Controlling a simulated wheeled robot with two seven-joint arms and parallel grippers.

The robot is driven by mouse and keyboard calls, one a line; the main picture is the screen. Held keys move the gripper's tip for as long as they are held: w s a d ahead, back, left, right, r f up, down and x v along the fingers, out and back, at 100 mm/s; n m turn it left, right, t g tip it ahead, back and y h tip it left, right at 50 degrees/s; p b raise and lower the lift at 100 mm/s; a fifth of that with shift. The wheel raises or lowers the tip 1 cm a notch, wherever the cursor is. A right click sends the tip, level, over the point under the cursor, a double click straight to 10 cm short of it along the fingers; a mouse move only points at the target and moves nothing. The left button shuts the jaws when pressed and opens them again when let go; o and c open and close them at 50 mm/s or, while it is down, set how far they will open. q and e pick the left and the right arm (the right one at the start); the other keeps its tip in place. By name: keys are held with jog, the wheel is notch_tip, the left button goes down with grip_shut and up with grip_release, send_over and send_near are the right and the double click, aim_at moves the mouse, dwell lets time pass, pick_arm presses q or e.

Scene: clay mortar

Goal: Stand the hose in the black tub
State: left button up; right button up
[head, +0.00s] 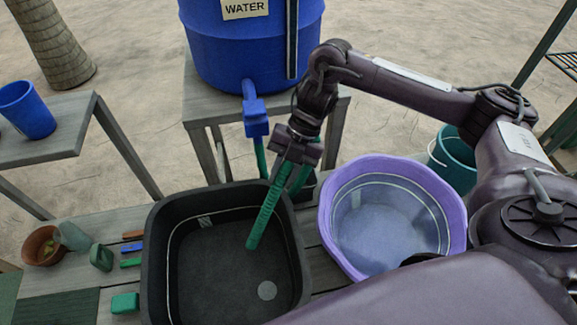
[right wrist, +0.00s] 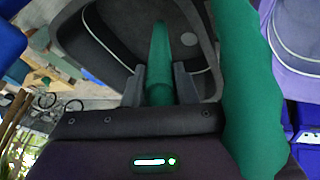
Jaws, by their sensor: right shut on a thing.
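The green hose (head: 264,213) runs from the blue tap (head: 254,115) of the water barrel, loops up to my right gripper (head: 296,160) and slants down. Its free end lies within the outline of the black tub (head: 157,262); I cannot tell whether it touches the tub floor. My right gripper is shut on the hose above the tub's back right corner. In the right wrist view the hose (right wrist: 159,55) sits between the two fingers (right wrist: 160,88), pointing toward the tub (right wrist: 100,45). My left gripper is not in view.
A purple basin (head: 446,200) stands close on the tub's right. The blue barrel (head: 225,50) is behind on a stand. Small blocks (head: 125,303), a green thing (head: 101,257) and a clay pot (head: 40,246) lie left of the tub. A teal bucket (head: 455,150) is behind the basin.

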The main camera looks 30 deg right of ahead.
aim_at(275, 192)
jog(key=shift+b+x, duration=1.2)
jog(key=shift+x, duration=1.55)
jog(key=o, duration=0.9)
jog(key=shift+o, duration=0.5)
jog(key=o, duration=0.8)
jog(key=shift+c, duration=0.2)
